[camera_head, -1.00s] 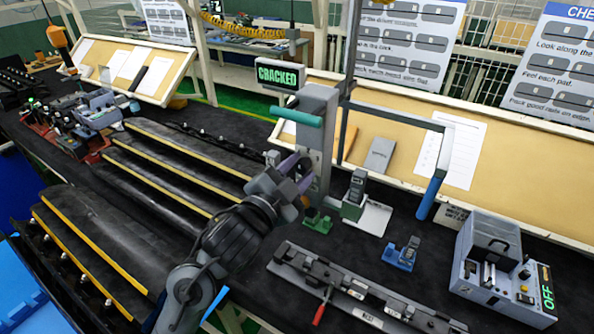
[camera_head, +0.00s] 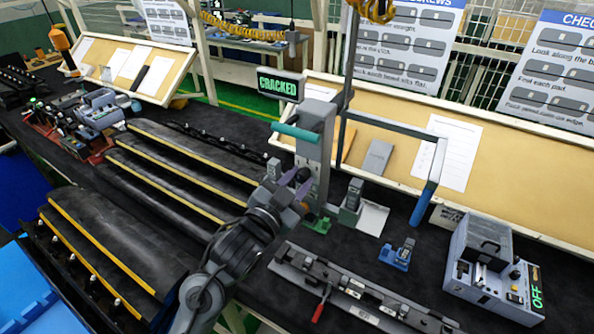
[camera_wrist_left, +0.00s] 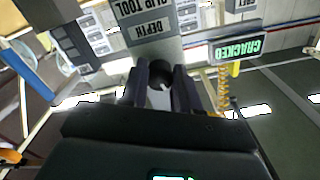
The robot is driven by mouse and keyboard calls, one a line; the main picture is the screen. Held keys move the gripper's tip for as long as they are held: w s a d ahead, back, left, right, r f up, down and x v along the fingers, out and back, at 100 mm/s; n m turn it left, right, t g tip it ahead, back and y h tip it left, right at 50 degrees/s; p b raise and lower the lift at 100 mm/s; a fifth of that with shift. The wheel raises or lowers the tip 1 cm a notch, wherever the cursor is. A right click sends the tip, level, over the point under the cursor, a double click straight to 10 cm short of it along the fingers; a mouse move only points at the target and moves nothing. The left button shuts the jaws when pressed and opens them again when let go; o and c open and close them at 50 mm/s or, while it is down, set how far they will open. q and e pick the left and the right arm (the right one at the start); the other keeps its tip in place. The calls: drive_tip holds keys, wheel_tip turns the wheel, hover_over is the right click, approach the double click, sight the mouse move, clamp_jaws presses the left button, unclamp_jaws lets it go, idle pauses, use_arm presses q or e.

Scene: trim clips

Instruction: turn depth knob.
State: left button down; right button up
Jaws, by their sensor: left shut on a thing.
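The grey clip tool (camera_head: 318,128) stands upright behind the long rails, with a teal handle (camera_head: 298,132) and a green-lit CRACKED display (camera_head: 278,83) near its top. My left gripper (camera_head: 292,180) is at the front of the tool's lower column. In the left wrist view, its two dark fingers (camera_wrist_left: 160,85) are shut on the round black depth knob (camera_wrist_left: 160,73), one on each side. A white mark shows on the knob, and a DEPTH label (camera_wrist_left: 148,29) sits beside it. The knob is mostly hidden in the head view. My right gripper is not in view.
A green base (camera_head: 318,224) and a small grey fixture (camera_head: 351,203) stand close to the gripper. A blue clip fixture (camera_head: 398,254), a rail with a red lever (camera_head: 322,303) and a grey box reading OFF (camera_head: 490,275) lie to the right. Black padded strips (camera_head: 170,170) lie left.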

use_arm(q)
drive_tip(key=n+p, duration=0.5)
drive_tip(key=shift+r+p, duration=0.2)
drive_tip(key=shift+p, duration=0.2)
drive_tip(key=shift+d+f+n+p, duration=0.1)
drive_tip(key=shift+f+n+p, duration=0.1)
drive_tip(key=shift+n+p, duration=1.15)
drive_tip(key=shift+n, duration=0.25)
drive_tip(key=c, duration=0.8)
unclamp_jaws()
drive_tip(key=shift+s, duration=0.1)
drive_tip(key=shift+s+a+f+b, duration=0.1)
drive_tip(key=shift+s+a+b, duration=0.3)
drive_tip(key=shift+s, duration=0.05)
drive_tip(key=b+v, duration=0.2)
drive_tip(key=v, duration=0.7)
drive_tip(key=shift+s+a, duration=0.1)
drive_tip(key=shift+s, duration=0.15)
